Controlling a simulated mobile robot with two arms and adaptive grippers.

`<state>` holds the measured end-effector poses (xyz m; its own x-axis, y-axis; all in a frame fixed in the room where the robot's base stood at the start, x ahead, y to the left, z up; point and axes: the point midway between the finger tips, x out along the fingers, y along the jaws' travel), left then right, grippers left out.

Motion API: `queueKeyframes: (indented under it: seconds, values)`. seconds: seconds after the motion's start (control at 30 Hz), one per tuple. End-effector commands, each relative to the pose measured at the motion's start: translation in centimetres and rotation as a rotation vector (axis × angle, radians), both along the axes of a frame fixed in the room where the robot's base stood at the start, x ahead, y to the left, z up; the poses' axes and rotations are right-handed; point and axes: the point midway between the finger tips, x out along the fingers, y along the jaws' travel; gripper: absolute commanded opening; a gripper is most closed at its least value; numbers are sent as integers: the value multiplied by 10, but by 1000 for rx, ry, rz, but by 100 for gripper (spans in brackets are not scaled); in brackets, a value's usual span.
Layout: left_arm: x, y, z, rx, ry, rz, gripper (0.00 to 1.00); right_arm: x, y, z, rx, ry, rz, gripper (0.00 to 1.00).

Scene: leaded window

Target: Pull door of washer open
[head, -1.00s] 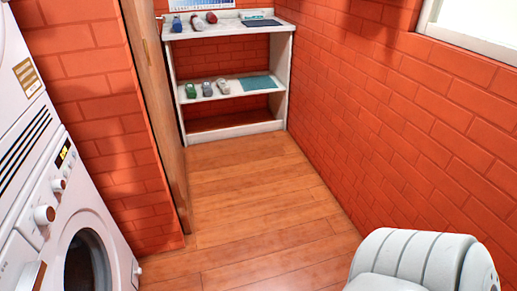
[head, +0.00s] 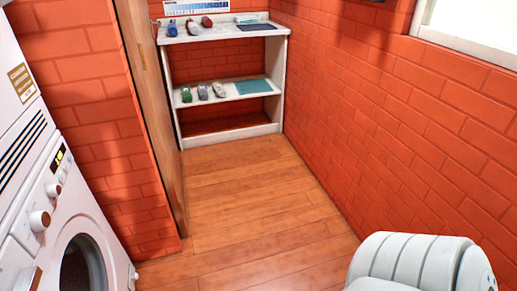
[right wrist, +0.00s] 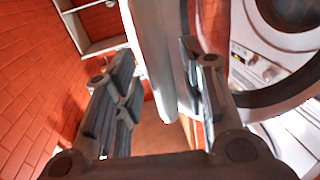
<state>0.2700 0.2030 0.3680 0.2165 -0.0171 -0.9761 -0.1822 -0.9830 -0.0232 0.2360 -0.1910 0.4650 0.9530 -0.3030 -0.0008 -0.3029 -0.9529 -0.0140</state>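The white washer (head: 92,222) stands at the left edge of the head view. Its round door (head: 80,266) with dark glass is cut off by the bottom edge and looks flush with the front. In the right wrist view, a white appliance front with knobs (right wrist: 262,70) and round dark-rimmed parts shows at the right, beyond the right finger. My right gripper (right wrist: 156,72) has its fingers well apart. A long pale part runs between them in the picture; I cannot tell what it is or whether they touch it. My left gripper is out of view.
A white shelf unit (head: 228,130) with small items stands against the back wall. A brick wall (head: 400,140) runs along the right, and a wooden door panel (head: 158,100) stands beside the washer. The wooden floor (head: 245,200) between is clear.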

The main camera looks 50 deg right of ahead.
Motion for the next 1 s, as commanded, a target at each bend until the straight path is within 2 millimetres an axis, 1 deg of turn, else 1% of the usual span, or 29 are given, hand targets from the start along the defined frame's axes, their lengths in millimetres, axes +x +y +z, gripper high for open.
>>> queueKeyframes:
  seconds: [0.17,0.27,0.8,1.0]
  values:
    - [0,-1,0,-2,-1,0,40,0,1,4,2,-2,0,38]
    - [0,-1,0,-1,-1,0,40,0,1,11,2,-2,-1,38]
    - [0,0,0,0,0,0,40,-1,0,82,1,0,-1,38]
    - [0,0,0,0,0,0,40,0,0,97,0,0,-1,38]
